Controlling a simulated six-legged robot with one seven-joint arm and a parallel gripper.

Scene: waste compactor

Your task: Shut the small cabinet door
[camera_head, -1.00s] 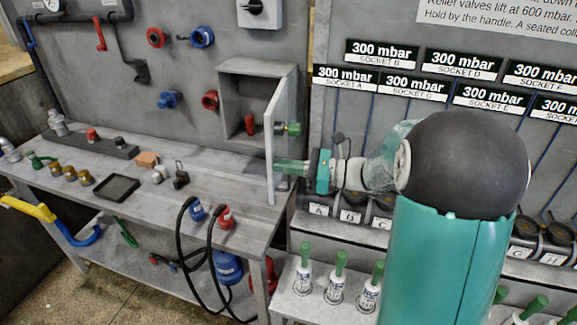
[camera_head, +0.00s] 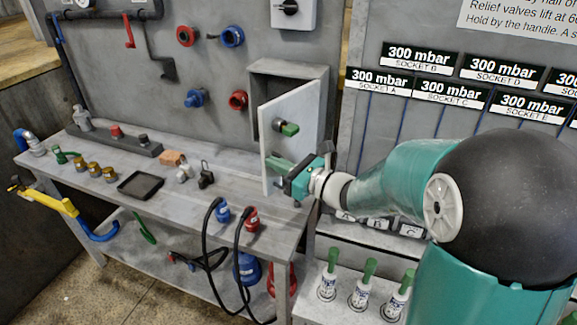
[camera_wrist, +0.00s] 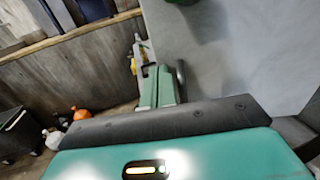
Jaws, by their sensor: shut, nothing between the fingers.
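The small cabinet (camera_head: 285,70) is a grey box on the back panel above the bench. Its white door (camera_head: 299,112) stands partly open, hinged at the right, with its free edge towards the left and front. A green knob (camera_head: 289,129) sits on the door's outer face. My gripper (camera_head: 272,163) is shut and empty, in front of the lower outer face, below the knob. Whether the fingers touch the door is unclear. In the wrist view the shut green fingers (camera_wrist: 158,75) lie beside a pale grey surface, probably the door (camera_wrist: 235,45).
The bench (camera_head: 130,215) below carries a black tray (camera_head: 140,185), brass fittings and a padlock (camera_head: 205,177). Red and blue couplings (camera_head: 232,37) stick out of the panel. A socket rack (camera_head: 420,90) stands to the right. White bottles with green tops (camera_head: 362,285) stand lower right.

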